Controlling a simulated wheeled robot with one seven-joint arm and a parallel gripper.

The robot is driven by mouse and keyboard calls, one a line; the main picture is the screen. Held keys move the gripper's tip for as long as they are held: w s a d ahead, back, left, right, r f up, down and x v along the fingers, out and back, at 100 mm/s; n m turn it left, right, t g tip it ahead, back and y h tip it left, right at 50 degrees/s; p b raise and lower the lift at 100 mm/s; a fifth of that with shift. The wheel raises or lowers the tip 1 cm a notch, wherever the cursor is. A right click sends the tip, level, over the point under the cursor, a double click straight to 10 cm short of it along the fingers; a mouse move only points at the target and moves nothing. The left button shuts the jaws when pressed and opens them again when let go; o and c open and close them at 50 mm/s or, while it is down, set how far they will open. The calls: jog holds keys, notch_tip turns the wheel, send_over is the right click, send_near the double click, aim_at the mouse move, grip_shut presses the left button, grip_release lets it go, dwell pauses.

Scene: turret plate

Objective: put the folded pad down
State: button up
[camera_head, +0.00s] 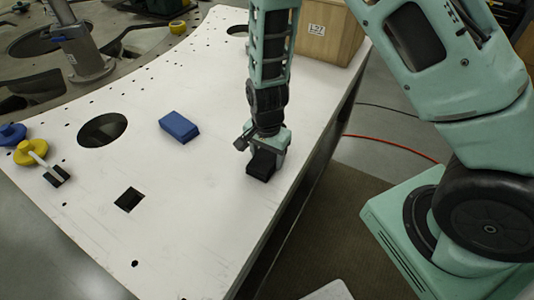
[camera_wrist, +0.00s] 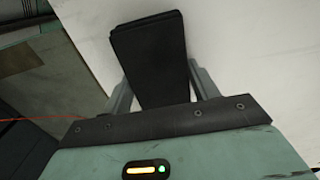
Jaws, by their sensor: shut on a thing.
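The folded pad (camera_head: 261,165) is a dark, nearly black block. My gripper (camera_head: 266,151) is shut on it, close to the right edge of the white plate (camera_head: 195,220). In the wrist view the pad (camera_wrist: 150,52) fills the space between the two fingers of my gripper (camera_wrist: 158,88), with the white plate behind it. I cannot tell whether the pad's underside touches the plate.
A blue block (camera_head: 179,127) lies left of my gripper. A round hole (camera_head: 102,130) and a square hole (camera_head: 130,200) open in the plate. A cardboard box (camera_head: 330,35) stands at the back right. Blue and yellow knobs (camera_head: 30,151) sit at the far left.

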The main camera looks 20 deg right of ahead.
aim_at(267, 155)
jog(key=shift+f, duration=0.2)
jog(key=o, duration=1.2)
jog(key=shift+r, duration=0.1)
notch_tip(267, 155, up, 12)
jog(key=b, duration=0.2)
jog(key=s+a+r+n, duration=0.3)
jog(key=s+r+n, duration=0.1)
jog(key=s+n, duration=0.5)
jog(key=s+a+r+n, duration=0.3)
jog(key=s+r+n, duration=0.2)
jog(key=s+n, duration=0.4)
jog(key=shift+s+a+r+n+y, duration=0.2)
jog(key=shift+s+n+y, duration=0.1)
jog(key=shift+s, duration=0.85)
